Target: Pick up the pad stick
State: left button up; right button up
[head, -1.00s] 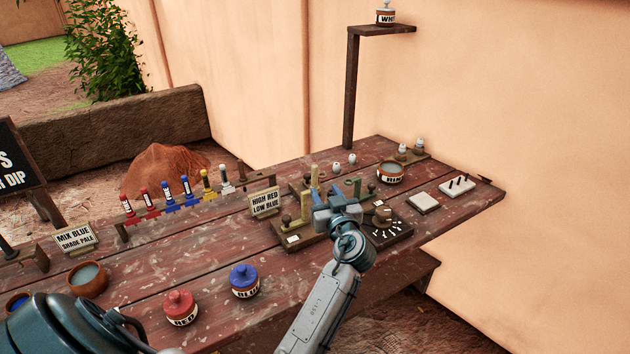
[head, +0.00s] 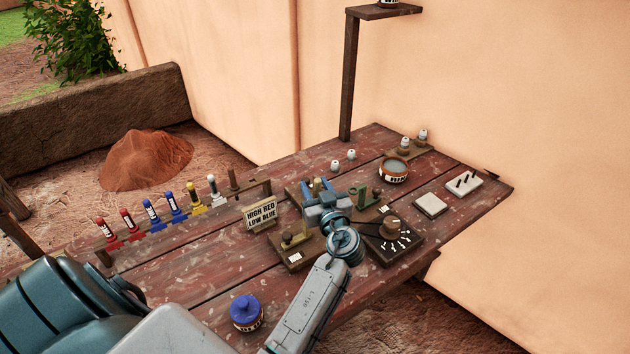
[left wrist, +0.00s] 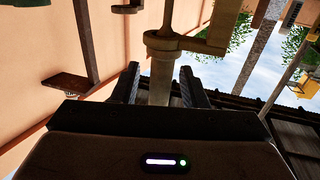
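My left gripper (head: 325,205) is over the wooden stand (head: 293,254) on the table, its fingers pointing away from me. In the left wrist view its two fingers (left wrist: 161,86) are apart, on either side of an upright tan stick (left wrist: 163,65) with a wider collar. A gap shows on the left side of the stick. This is likely the pad stick, but no label confirms it. In the head view a tan stick top (head: 317,185) shows just behind the gripper, which hides the lower part. My right gripper is not in view.
A sign (head: 261,215) stands on the left. A rinse bowl (head: 394,170) stands behind.

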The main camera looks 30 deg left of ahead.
pick_arm(q)
jog(key=shift+s, duration=0.1)
jog(key=shift+s+d+r, duration=0.15)
jog(key=shift+d+r, duration=0.15)
jog(key=shift+d, duration=0.05)
jog(key=shift+s+d+r, duration=0.15)
jog(key=shift+s+d, duration=0.05)
jog(key=shift+d, duration=0.05)
jog(key=shift+c, duration=0.2)
jog(key=c, duration=0.3)
jog(key=shift+w+a, duration=0.1)
jog(key=shift+a, duration=0.05)
grip_shut()
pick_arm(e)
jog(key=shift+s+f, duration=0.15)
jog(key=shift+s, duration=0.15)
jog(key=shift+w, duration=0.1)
